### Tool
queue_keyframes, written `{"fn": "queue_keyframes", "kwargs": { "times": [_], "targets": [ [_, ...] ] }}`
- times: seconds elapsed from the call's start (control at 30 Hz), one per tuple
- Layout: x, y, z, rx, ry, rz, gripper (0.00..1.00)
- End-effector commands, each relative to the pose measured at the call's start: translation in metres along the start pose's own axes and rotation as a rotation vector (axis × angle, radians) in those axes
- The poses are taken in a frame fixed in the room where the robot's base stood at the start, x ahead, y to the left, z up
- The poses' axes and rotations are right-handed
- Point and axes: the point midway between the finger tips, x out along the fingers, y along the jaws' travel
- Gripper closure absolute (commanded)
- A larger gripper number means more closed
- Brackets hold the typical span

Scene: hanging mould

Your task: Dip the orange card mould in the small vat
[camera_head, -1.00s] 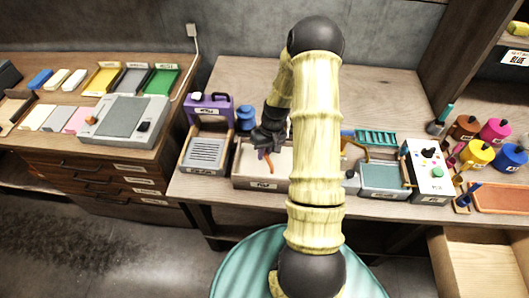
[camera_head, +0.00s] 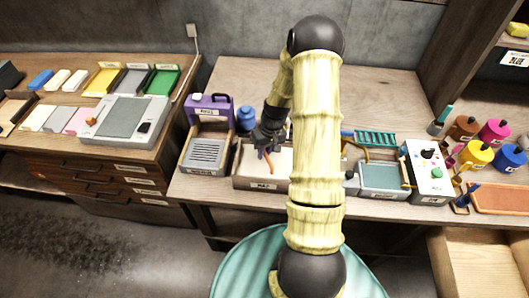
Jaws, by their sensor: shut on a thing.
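My gripper (camera_head: 265,147) is at the end of my arm, over a wooden-fronted tray with pale contents (camera_head: 243,180). It is shut on a thin orange piece (camera_head: 270,165), which looks like part of the orange card mould; it hangs down into or just above the tray. Most of the mould cannot be made out at this size. A grey-blue basin (camera_head: 384,176), possibly the small vat, stands right of my arm. An orange-brown curved handle (camera_head: 356,150) shows behind it. My arm hides the middle of the bench.
A grey slatted box (camera_head: 206,155) and a purple container (camera_head: 210,109) stand left of the tray. A white control box (camera_head: 428,174) and several paint pots (camera_head: 478,153) are at right.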

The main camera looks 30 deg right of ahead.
Motion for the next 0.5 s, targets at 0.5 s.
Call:
{"fn": "queue_keyframes", "kwargs": {
  "times": [0.5],
  "targets": [
    [-0.022,-0.004,0.000,0.000,0.000,0.000,1.00]
  ]
}}
